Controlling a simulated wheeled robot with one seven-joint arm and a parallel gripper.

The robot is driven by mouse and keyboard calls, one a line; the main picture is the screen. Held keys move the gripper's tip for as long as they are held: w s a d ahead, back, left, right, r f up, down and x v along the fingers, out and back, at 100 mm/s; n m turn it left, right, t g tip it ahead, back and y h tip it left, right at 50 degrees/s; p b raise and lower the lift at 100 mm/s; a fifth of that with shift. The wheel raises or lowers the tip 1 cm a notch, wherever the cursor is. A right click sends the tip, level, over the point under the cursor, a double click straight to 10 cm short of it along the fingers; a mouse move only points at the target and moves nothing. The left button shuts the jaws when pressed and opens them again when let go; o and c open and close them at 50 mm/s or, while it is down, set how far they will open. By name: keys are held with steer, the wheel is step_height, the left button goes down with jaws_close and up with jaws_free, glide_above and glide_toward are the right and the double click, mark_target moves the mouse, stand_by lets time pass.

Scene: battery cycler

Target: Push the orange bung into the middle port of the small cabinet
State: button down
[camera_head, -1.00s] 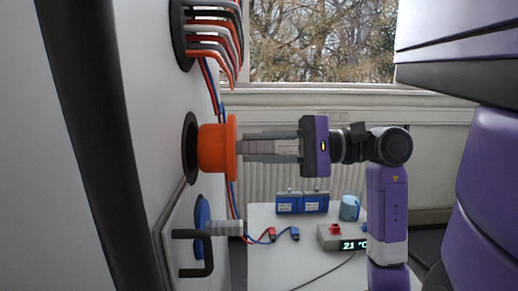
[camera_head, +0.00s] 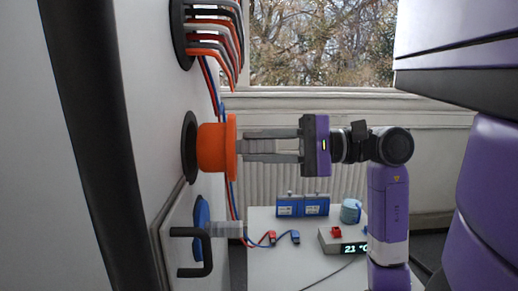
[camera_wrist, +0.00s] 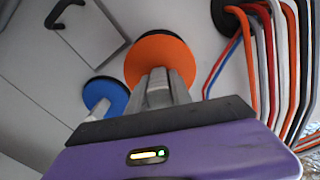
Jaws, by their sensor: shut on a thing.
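The orange bung (camera_head: 214,148) stands at the black-rimmed middle port (camera_head: 189,148) in the pale cabinet face (camera_head: 150,110). Its wide flange faces my gripper, and its body meets the port; how deep it sits I cannot tell. My gripper (camera_head: 243,146) is shut on the bung's grey grip and lies level, in line with the port. In the wrist view the orange flange (camera_wrist: 160,62) is beyond the fingers (camera_wrist: 162,90), with a dark rim showing behind it.
Above, several coloured cables (camera_head: 215,30) leave another port. Below are a blue bung (camera_head: 203,218) with a grey grip and a black handle (camera_head: 192,252). A table (camera_head: 270,225) behind holds blue battery packs (camera_head: 302,204), a blue mug (camera_head: 351,210) and a grey display box (camera_head: 342,240).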

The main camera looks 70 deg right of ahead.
steer(key=shift+b+x, duration=0.5)
steer(key=shift+x, duration=0.4)
stand_by(0.5)
steer(key=shift+b, duration=1.15)
stand_by(0.7)
steer(key=shift+b+x, duration=1.1)
steer(key=shift+x, duration=1.35)
stand_by(1.6)
steer(key=c, duration=1.1)
jaws_free()
steer(key=shift+o, duration=0.3)
steer(key=o, duration=1)
